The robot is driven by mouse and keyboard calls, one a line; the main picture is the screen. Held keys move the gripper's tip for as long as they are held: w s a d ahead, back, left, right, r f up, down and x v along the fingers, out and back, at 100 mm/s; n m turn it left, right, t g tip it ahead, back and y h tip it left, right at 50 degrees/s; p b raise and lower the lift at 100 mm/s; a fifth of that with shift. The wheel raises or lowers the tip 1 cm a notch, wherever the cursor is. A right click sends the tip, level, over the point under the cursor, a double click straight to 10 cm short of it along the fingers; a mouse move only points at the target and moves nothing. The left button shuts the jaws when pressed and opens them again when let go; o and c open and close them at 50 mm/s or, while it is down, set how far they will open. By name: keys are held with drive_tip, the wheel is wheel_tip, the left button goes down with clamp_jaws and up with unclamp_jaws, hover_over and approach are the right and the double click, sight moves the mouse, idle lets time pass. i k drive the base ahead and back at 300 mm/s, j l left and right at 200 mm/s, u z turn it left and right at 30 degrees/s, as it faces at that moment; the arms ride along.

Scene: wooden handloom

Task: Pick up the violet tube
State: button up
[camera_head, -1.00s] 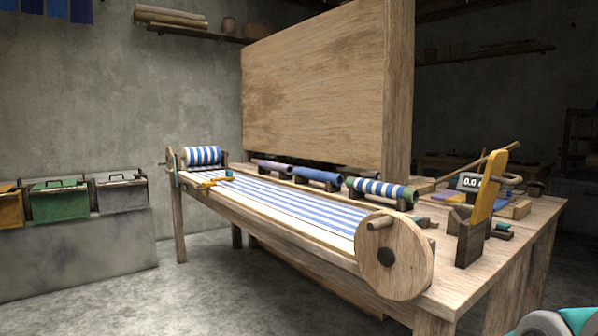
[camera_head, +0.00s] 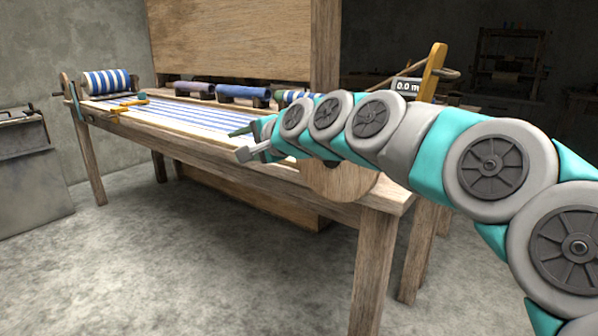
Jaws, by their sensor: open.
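Tubes lie in a row on dark holders along the back of the loom. The far left one is a dull greyish-violet tube (camera_head: 194,88). Beside it is a blue-violet tube (camera_head: 243,92); from colour alone I cannot be sure which is the violet one. A blue-and-white striped tube (camera_head: 290,96) at the right end is mostly hidden behind my arm. My gripper (camera_head: 236,144) is open and empty at the loom's near edge, its fingers apart and pointing left. In the picture it is below the tubes and apart from them.
Blue-and-white cloth (camera_head: 190,116) stretches along the loom to a striped roll (camera_head: 107,82) at its far end. An orange-yellow tool (camera_head: 129,103) lies on the cloth. A tall wooden panel (camera_head: 230,40) stands behind the tubes. The floor (camera_head: 190,260) in front is clear.

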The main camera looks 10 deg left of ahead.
sight(188, 87)
drive_tip(key=i+j+z, duration=0.25)
drive_tip(key=j, duration=0.55)
drive_tip(key=i+j+z, duration=0.25)
drive_tip(key=j, duration=0.6)
drive_tip(key=i+j+z, duration=0.1)
drive_tip(key=j+z, duration=0.15)
drive_tip(key=j, duration=0.65)
drive_tip(key=j+z, duration=0.2)
drive_tip(key=j, duration=0.7)
drive_tip(key=j+z, duration=0.25)
drive_tip(key=j, duration=0.65)
drive_tip(key=j+z, duration=0.25)
drive_tip(key=j, duration=0.7)
drive_tip(key=k+j+z, duration=0.25)
drive_tip(key=j, duration=0.6)
drive_tip(key=k+j+z, duration=0.25)
drive_tip(key=j, duration=0.6)
drive_tip(key=k+j+z, duration=0.15)
drive_tip(key=j, duration=0.3)
drive_tip(key=k+j+z, duration=0.1)
drive_tip(key=j, duration=0.3)
drive_tip(key=k+j+z, duration=0.15)
drive_tip(key=j, duration=0.3)
drive_tip(key=k+j+z, duration=0.15)
drive_tip(key=j, duration=0.25)
drive_tip(key=k+j+z, duration=0.15)
drive_tip(key=j, duration=0.2)
drive_tip(key=i+j, duration=0.1)
drive_tip(key=j, duration=0.3)
